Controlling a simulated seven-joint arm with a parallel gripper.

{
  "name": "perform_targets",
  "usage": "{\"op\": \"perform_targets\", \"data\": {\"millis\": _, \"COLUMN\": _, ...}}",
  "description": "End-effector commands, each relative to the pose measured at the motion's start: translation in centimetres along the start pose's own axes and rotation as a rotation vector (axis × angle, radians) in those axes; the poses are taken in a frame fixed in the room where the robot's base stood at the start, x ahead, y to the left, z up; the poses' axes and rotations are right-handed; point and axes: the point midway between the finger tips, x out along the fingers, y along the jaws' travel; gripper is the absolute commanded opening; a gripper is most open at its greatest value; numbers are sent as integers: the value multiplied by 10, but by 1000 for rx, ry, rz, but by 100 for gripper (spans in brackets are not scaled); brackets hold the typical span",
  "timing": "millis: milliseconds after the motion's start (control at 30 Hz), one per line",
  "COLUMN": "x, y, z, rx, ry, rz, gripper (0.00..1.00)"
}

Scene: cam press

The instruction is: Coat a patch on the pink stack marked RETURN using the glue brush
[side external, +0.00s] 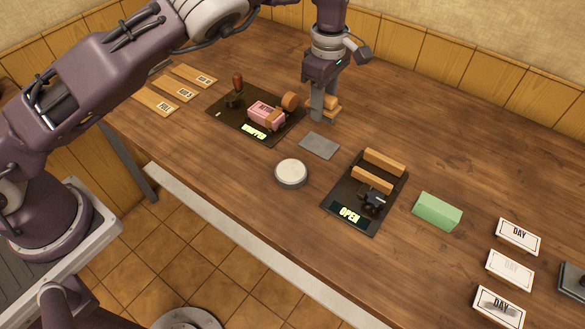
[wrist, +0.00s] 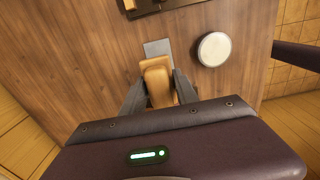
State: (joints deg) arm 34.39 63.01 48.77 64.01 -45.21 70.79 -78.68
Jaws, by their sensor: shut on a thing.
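My gripper (side external: 318,112) is low over the table at the back middle. In the wrist view its fingers (wrist: 159,92) are shut on a tan wooden piece (wrist: 157,72), which looks like the glue brush. In the side view the fingers partly hide this wooden piece (side external: 332,103), and I see no bristles. A round pot with a pale top (side external: 291,171), perhaps glue, stands in front of my gripper and also shows in the wrist view (wrist: 214,49).
A flat grey plate (side external: 319,146) lies between my gripper and the pot. A second dark press (side external: 349,213) marked OPEN is right of the pot, with a green block (side external: 437,211) beyond. Wooden tags (side external: 172,88) lie far left; DAY cards (side external: 518,236) lie at right.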

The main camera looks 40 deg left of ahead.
Motion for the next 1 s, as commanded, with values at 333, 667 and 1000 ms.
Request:
{"op": "perform_targets", "data": {"millis": 333, "x": -2, "y": -15, "z": 0, "rx": -21, "ry": -10, "rz": 8, "gripper": 4}}
{"op": "perform_targets", "data": {"millis": 667, "x": 6, "y": -109, "z": 1, "rx": -9, "ry": -5, "rz": 3, "gripper": 4}}
{"op": "perform_targets", "data": {"millis": 1000, "x": 40, "y": -121, "z": 0, "rx": 0, "ry": 2, "rz": -3, "gripper": 4}}
